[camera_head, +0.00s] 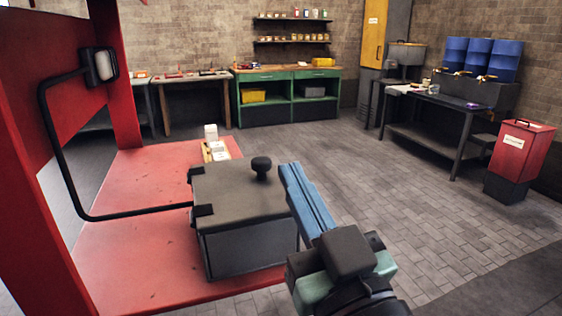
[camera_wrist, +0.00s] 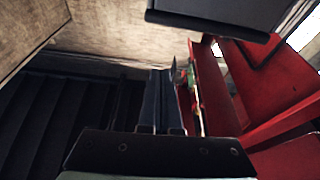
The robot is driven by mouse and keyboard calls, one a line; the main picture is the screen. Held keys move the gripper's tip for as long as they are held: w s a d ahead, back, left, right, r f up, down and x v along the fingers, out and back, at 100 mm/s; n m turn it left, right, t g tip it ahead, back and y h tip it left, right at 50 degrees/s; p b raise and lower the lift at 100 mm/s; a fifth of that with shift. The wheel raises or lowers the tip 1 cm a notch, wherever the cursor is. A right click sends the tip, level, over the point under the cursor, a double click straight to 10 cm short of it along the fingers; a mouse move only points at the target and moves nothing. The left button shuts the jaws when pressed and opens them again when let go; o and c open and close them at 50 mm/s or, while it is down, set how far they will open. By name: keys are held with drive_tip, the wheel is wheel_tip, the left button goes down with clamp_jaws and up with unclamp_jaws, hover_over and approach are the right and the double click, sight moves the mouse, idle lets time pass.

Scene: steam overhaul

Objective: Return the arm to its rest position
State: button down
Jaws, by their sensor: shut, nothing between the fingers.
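My arm reaches in from the bottom of the head view. My gripper (camera_head: 289,168) has blue fingers, which lie together and hold nothing. They point up and left, just right of the dark grey box in the picture. In the wrist view my gripper (camera_wrist: 161,73) also shows its fingers side by side, with no object between them. I cannot tell from the head view whether the fingers touch the box.
The grey lidded box (camera_head: 235,190) with a black knob (camera_head: 261,167) sits on a red platform (camera_head: 135,265). A bent black pipe (camera_head: 60,150) runs at left. A green workbench (camera_head: 290,75), a sink table (camera_head: 435,100) and a red bin (camera_head: 520,150) stand around open paved floor.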

drive_tip(key=s+a+r+m+t+h+p, duration=0.1)
drive_tip(key=r+p, duration=0.3)
drive_tip(key=r, duration=0.7)
drive_tip(key=s+a+r+m+t+h+p, duration=0.1)
drive_tip(key=s+r+t+h+p, duration=0.2)
drive_tip(key=r, duration=0.7)
drive_tip(key=s+a+r+m+t+h+p, duration=0.1)
drive_tip(key=s+r+m+t+h+p, duration=0.1)
drive_tip(key=r+p, duration=0.5)
wheel_tip(320, 180, up, 5)
drive_tip(key=shift+s+a+f+t, duration=0.2)
drive_tip(key=shift+s+a+t, duration=0.1)
drive_tip(key=shift+s, duration=0.3)
